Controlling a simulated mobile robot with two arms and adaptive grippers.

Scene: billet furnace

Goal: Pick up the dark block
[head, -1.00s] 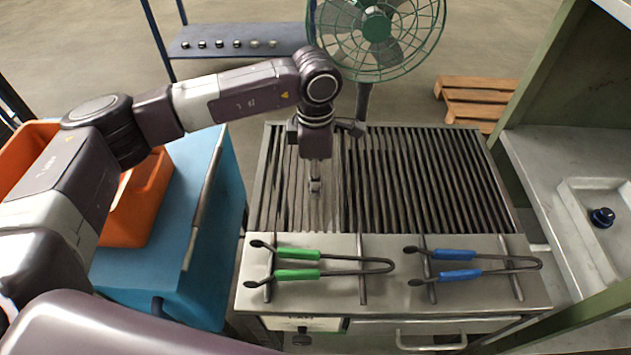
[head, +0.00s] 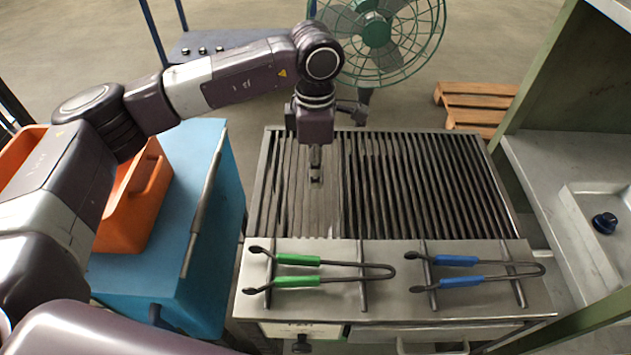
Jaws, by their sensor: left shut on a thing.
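My left gripper (head: 316,166) points down over the left part of the slatted grill. It is shut on a small dark block (head: 316,180) at its fingertips. The block is tiny in this view and partly covered by the fingers, and I cannot tell whether it touches the slats. The grill (head: 430,185) has dark parallel bars and a pale metal front ledge. My right gripper is not in view.
Green-handled tongs (head: 298,260) and blue-handled tongs (head: 455,260) lie on the front ledge. A blue cabinet (head: 165,245) with an orange bin (head: 135,215) stands left. A green fan (head: 378,35) stands behind. A recessed grey counter with a dark blue knob-like piece (head: 604,222) is right.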

